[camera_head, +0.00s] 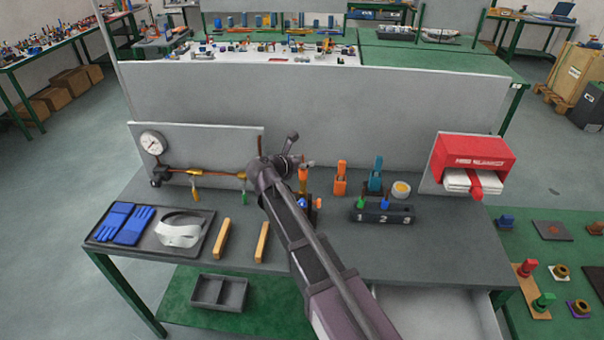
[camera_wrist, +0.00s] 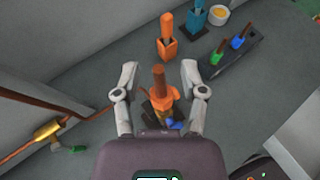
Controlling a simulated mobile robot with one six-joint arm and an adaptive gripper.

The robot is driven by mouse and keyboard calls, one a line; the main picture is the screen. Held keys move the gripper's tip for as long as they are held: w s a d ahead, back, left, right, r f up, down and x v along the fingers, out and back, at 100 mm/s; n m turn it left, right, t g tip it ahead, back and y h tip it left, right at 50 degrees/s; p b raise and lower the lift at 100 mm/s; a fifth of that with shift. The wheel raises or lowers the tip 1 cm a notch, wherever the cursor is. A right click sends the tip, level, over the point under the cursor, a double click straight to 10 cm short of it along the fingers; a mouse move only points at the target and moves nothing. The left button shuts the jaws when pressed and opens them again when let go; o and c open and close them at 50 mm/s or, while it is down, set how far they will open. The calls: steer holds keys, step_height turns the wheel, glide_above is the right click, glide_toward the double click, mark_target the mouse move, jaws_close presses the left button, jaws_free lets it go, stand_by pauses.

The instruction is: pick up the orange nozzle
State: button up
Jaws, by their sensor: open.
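In the wrist view, an orange nozzle-like piece (camera_wrist: 162,97) with a brownish-orange upright tip stands between the two fingers of my gripper (camera_wrist: 159,68). The fingers are spread, with a visible gap on each side of the tip. A blue knob (camera_wrist: 174,125) shows at its lower part; its base is partly hidden by my gripper body. In the head view the orange piece (camera_head: 304,176) shows just beyond my wrist, partly covered by it. A second orange item (camera_wrist: 167,44) stands in an orange holder farther back; it also shows in the head view (camera_head: 341,178).
A blue tool in a holder (camera_head: 375,176), a yellow-topped cup (camera_head: 401,188) and a dark numbered block (camera_head: 381,215) stand to the right. A gauge (camera_head: 153,143) and copper pipe are on the left panel. Gloves (camera_head: 123,222) and a visor (camera_head: 181,231) lie in a tray.

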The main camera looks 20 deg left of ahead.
jaws_close()
steer(key=shift+r, duration=0.15)
stand_by(0.4)
step_height(320, 180, up, 3)
steer(key=p, duration=0.3)
steer(key=s+r+p, duration=0.1)
steer(key=s+p, duration=0.1)
steer(key=s, duration=1.4)
steer(key=shift+a+r, duration=0.25)
steer(key=shift+r, duration=0.1)
